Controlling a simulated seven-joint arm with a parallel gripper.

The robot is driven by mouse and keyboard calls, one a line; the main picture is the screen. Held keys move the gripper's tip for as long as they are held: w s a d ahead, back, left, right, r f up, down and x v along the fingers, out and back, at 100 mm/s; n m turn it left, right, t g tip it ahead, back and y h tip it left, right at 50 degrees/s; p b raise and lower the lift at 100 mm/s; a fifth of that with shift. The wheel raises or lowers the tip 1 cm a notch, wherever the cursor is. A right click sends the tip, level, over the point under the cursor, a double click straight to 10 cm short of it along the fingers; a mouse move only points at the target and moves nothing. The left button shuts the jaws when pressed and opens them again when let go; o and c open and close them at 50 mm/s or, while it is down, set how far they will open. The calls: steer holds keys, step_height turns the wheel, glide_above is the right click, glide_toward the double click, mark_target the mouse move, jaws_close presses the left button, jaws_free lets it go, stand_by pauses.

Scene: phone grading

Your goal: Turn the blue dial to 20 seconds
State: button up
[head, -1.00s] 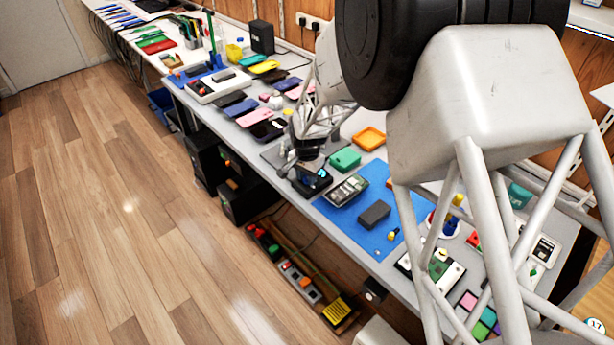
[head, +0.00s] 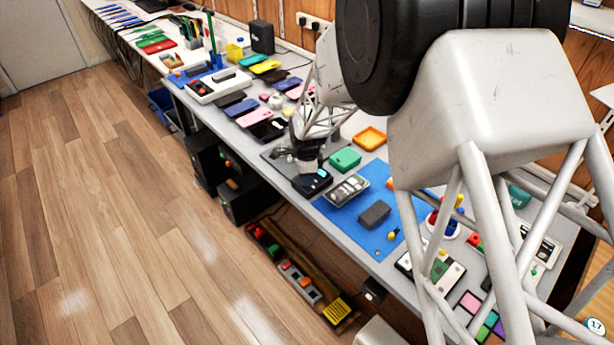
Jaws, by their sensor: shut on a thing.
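A small black timer-like box (head: 317,187) with a lit cyan display stands near the front edge of the bench, left of the blue mat. The display is too small to read. My gripper (head: 307,170) reaches down onto this box from above and is shut at its top. The blue dial cannot be made out; it appears to be hidden in the jaws, so its setting cannot be told.
A green box (head: 345,159) and a clear tray of parts (head: 347,190) stand close on the right. The blue mat (head: 345,217) holds a dark grey block (head: 375,214). An orange tray (head: 370,138) lies behind. Phones lie to the left.

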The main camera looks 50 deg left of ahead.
steer(key=shift+m, duration=0.5)
steer(key=o, duration=0.9)
steer(key=shift+r, duration=0.15)
steer(key=shift+r, duration=3.8)
